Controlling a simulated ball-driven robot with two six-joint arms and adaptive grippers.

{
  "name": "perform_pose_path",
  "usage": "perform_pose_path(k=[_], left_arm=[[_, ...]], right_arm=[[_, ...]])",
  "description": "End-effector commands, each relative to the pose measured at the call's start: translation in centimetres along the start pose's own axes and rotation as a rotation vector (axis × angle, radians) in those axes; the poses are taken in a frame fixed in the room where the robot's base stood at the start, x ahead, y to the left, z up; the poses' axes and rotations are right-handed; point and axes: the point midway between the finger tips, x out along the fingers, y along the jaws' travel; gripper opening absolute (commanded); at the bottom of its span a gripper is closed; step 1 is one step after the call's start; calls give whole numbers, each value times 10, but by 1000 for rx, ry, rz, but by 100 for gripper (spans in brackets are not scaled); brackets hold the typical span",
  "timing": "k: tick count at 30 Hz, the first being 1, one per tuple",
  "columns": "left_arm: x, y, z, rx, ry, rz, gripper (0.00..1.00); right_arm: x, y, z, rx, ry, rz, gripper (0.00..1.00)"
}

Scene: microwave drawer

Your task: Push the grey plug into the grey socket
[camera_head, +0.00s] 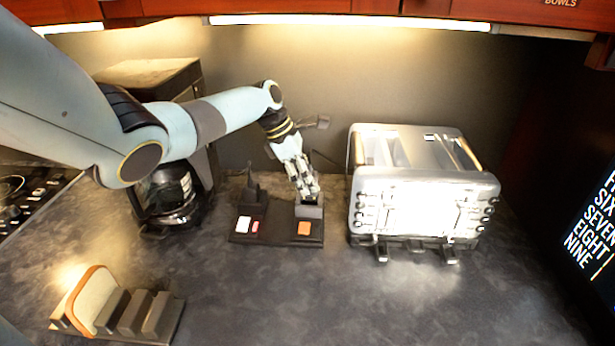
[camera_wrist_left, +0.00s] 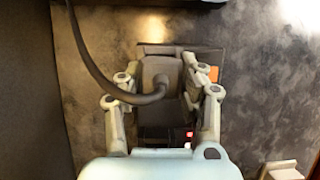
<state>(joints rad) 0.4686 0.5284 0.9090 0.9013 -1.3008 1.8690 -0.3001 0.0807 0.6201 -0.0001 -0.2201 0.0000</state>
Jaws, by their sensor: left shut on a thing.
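My left gripper (camera_head: 308,190) points down over the right end of a dark base board (camera_head: 270,236). The grey socket (camera_head: 310,211) stands on that board behind an orange patch, directly below the fingertips. In the left wrist view, my gripper (camera_wrist_left: 166,82) is shut on the grey plug (camera_wrist_left: 160,68), with a finger on either side. A dark cable (camera_wrist_left: 85,50) curves in to the plug. In the head view the fingers mostly hide the plug. How deep it sits in the socket cannot be told. My right gripper is not in view.
A dark upright holder (camera_head: 252,192) stands on the board's left part, near white and red patches. A silver toaster oven (camera_head: 425,205) is close on the right, a coffee maker (camera_head: 172,195) on the left. A slotted rack (camera_head: 125,312) lies front left. The front counter middle is clear.

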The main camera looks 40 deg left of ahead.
Motion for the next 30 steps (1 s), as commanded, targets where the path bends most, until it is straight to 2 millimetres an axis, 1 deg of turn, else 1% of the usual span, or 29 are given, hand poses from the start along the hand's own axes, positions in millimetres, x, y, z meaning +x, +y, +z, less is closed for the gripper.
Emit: perform_pose_path(k=[3,14,30], left_arm=[[-1,0,1,0,-1,0,6],[1,0,0,0,0,0,6],[12,0,-6,1,-1,1,6]], right_arm=[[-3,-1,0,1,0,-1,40],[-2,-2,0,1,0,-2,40],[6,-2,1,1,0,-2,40]])
